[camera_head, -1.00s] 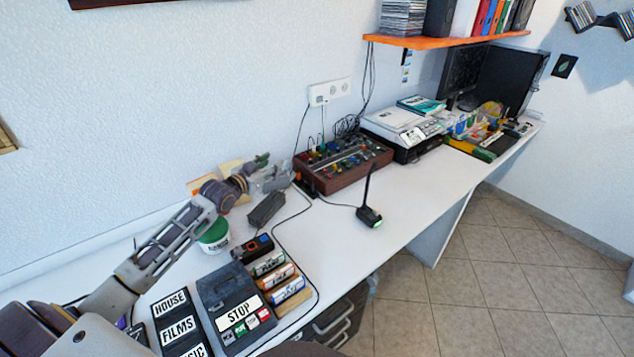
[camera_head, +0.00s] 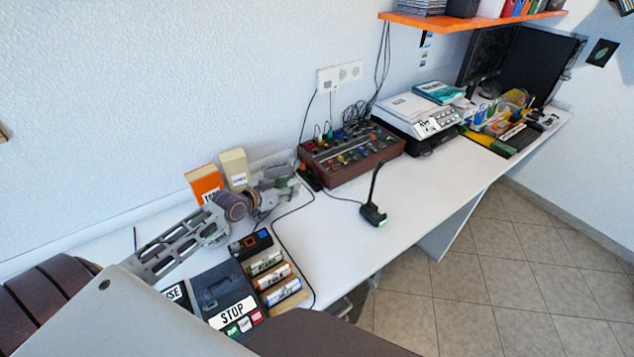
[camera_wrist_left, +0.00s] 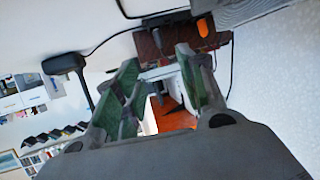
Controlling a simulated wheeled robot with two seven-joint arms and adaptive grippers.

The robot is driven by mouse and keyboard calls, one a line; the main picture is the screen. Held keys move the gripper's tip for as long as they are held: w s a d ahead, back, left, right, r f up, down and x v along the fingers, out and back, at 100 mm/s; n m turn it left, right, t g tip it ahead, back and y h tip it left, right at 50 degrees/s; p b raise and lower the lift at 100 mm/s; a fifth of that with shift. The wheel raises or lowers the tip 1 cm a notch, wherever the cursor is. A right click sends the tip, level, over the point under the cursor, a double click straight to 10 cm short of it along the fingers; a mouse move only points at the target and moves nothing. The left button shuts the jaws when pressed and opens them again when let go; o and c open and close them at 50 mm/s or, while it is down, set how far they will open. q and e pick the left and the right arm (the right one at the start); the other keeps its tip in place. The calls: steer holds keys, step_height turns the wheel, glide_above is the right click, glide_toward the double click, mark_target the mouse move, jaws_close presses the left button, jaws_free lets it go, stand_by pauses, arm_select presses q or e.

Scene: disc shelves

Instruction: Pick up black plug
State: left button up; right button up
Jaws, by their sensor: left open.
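My left gripper (camera_head: 286,178) is open and empty above the table, just left of the brown mixer box (camera_head: 352,158). In the left wrist view the open green-padded fingers (camera_wrist_left: 158,66) point at the mixer box (camera_wrist_left: 160,42). A small black piece (camera_head: 311,178), which may be the black plug, sits at the mixer's left end, just right of the gripper. A black piece with an orange part also shows in the left wrist view (camera_wrist_left: 204,24), beyond the fingertips. I cannot tell for certain that it is the plug. My right gripper is not in view.
A black cable (camera_head: 296,208) runs along the table. An orange box (camera_head: 203,182) and a cream box (camera_head: 234,167) stand behind my arm. A wall socket (camera_head: 340,76) holds cables. The table's middle right is clear.

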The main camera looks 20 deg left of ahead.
arm_select(q)
steer(key=shift+w+f, duration=0.1)
steer(key=shift+w, duration=0.05)
glide_toward(317, 182)
steer(key=shift+w+a+r+b, duration=0.15)
steer(key=shift+w+r+b, duration=0.1)
steer(key=shift+r, duration=0.1)
steer(key=shift+w+a+r+b, duration=0.1)
steer(key=shift+w+a+r, duration=0.05)
steer(key=shift+w+r, duration=0.2)
steer(key=shift+w+d+f, duration=0.2)
steer(key=shift+w+f, duration=0.15)
steer(key=shift+w, duration=0.3)
steer(key=shift+w+d, duration=0.1)
steer(key=shift+w, duration=0.1)
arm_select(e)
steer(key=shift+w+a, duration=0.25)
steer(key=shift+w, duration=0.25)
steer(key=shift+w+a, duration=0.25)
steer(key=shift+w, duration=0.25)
arm_select(q)
steer(key=shift+f, duration=0.1)
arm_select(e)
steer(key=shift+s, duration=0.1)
